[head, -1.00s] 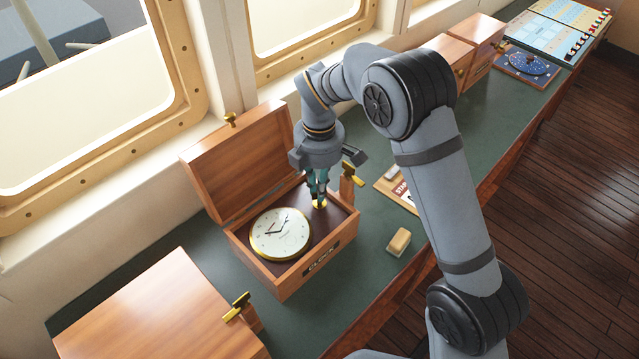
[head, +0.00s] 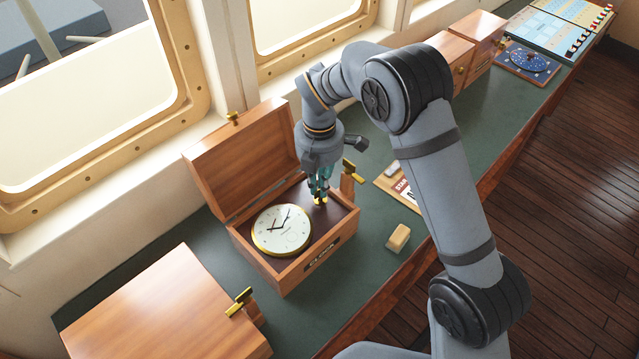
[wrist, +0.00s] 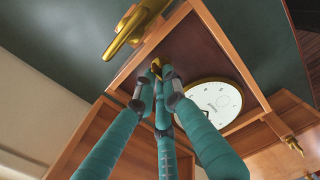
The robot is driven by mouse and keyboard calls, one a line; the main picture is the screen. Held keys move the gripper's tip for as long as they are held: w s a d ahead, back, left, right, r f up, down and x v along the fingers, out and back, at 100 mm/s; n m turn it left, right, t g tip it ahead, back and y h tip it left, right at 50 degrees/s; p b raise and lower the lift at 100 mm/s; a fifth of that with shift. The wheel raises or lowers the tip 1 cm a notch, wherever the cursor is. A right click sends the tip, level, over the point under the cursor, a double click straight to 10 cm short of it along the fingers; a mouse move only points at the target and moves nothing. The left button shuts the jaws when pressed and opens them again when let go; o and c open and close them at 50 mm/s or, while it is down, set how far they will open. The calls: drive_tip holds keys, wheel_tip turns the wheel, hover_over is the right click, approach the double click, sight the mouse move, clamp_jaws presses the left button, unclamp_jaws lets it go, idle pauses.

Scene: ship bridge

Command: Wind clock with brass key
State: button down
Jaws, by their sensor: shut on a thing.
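The clock (head: 265,240) has a white dial, dark hands and a brass rim. It lies face up in the left part of an open wooden box (head: 290,277); part of it also shows in the wrist view (wrist: 218,98). My gripper (head: 319,192) points down over the dark right part of the box, beside the clock. Its teal fingers are shut on a small brass piece, which I take for the brass key (head: 320,201). The gold also shows at the fingertips in the wrist view (wrist: 155,63). The fingers hide most of its shape, and I cannot tell whether it touches the box floor.
The box's raised lid (head: 240,160) stands behind the clock. A wooden post with a brass handle (head: 353,170) is close to my gripper's right. A tan block (head: 398,238) lies in front of it. Another wooden box (head: 165,310) stands at the lower left.

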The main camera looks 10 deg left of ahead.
drive_tip(key=c, duration=1.8)
unclamp_jaws()
wheel_tip(320, 180, up, 12)
drive_tip(key=shift+r, duration=0.1)
